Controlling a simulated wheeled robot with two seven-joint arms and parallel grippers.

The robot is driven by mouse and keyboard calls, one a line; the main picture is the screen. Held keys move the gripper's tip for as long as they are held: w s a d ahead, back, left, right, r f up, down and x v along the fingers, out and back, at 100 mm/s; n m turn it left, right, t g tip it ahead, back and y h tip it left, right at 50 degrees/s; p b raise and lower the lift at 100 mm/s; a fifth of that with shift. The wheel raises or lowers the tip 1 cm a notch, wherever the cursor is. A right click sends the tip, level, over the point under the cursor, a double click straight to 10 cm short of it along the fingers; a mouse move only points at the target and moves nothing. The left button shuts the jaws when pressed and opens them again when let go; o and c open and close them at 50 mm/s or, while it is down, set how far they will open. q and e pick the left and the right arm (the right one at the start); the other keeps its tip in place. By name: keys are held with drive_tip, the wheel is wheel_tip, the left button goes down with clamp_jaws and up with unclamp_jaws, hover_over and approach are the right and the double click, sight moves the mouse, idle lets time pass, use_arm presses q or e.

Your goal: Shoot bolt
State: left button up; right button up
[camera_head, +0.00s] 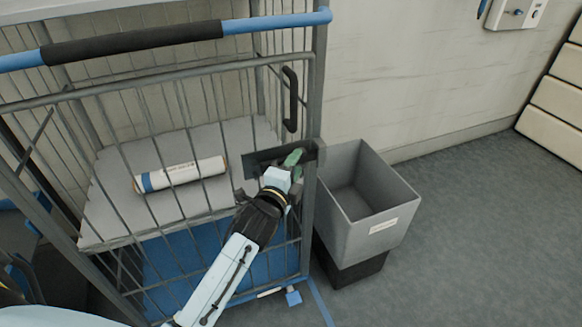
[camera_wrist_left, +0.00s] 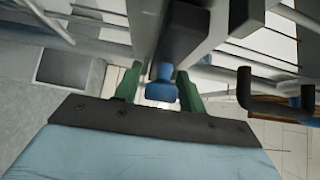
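The bolt's dark housing (camera_head: 262,160) is on the barred gate of a grey wire cage trolley, beside the right-hand post (camera_head: 311,200). In the left wrist view the bolt's blue knob (camera_wrist_left: 162,86) sticks out below the dark housing (camera_wrist_left: 190,35). My left gripper (camera_head: 291,160) is at the housing, its green fingers partly hidden by the hand. In the left wrist view the left gripper (camera_wrist_left: 156,88) has its fingers apart, one on each side of the knob. A gap shows on the left side; contact on the right side is unclear. My right gripper is out of view.
A black gate handle (camera_head: 290,100) stands above the bolt. A white wadding roll (camera_head: 182,174) lies on the shelf inside the cage. A grey bin (camera_head: 372,215) stands close to the right post. Open floor (camera_head: 480,230) lies further right.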

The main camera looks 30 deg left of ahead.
use_arm(q)
drive_tip(key=shift+o, duration=0.6)
drive_tip(key=shift+s, duration=0.1)
drive_tip(key=s+p, duration=0.2)
drive_tip(key=s, duration=1.1)
drive_tip(key=shift+s+d, duration=0.15)
drive_tip(key=shift+d, duration=0.3)
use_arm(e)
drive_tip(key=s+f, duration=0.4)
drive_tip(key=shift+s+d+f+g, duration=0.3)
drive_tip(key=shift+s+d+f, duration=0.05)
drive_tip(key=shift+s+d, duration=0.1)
